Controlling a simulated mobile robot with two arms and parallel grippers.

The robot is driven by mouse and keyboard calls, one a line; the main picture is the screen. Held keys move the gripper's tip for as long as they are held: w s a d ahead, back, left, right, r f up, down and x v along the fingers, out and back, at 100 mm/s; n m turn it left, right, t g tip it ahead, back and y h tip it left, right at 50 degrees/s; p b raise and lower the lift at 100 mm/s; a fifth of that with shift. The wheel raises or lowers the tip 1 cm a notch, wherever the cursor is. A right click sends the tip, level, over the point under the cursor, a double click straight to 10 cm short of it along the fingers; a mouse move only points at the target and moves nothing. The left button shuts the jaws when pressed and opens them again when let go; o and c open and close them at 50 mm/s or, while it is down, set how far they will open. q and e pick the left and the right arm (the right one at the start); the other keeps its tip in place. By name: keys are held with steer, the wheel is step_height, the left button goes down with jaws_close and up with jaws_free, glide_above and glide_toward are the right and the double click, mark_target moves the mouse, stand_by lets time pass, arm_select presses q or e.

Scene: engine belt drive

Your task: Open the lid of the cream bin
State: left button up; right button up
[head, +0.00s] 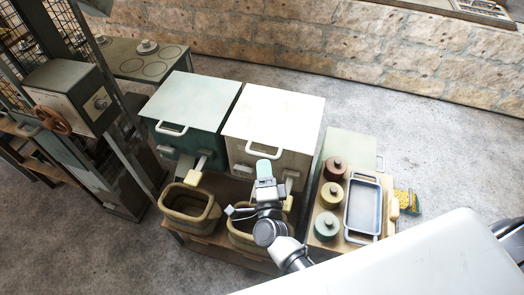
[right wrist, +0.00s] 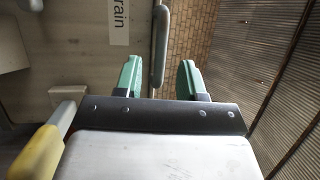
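The cream bin (head: 275,115) stands beside the green bin, with its lid closed. A pale bar handle (head: 262,152) sits on its front upper edge. My right gripper (head: 264,168) is just in front of this handle. In the right wrist view its green fingers (right wrist: 159,75) are open, and the handle (right wrist: 160,45) shows in the gap between them. The fingers do not grip it; I cannot tell how far it reaches in between. A label reading "rain" (right wrist: 119,22) shows on the bin front. My left gripper is not in view.
The green bin (head: 192,105) stands to the left. Two baskets (head: 189,207) sit on the lower shelf in front. Yellow-ended levers (head: 193,178) jut from the bin fronts. Lidded pots (head: 327,226) and a tray (head: 363,205) stand to the right. Open floor (head: 400,135) lies behind and right.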

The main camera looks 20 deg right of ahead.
mark_target(263, 155)
steer(key=shift+p+x, duration=0.3)
steer(key=shift+x, duration=2.1)
jaws_close()
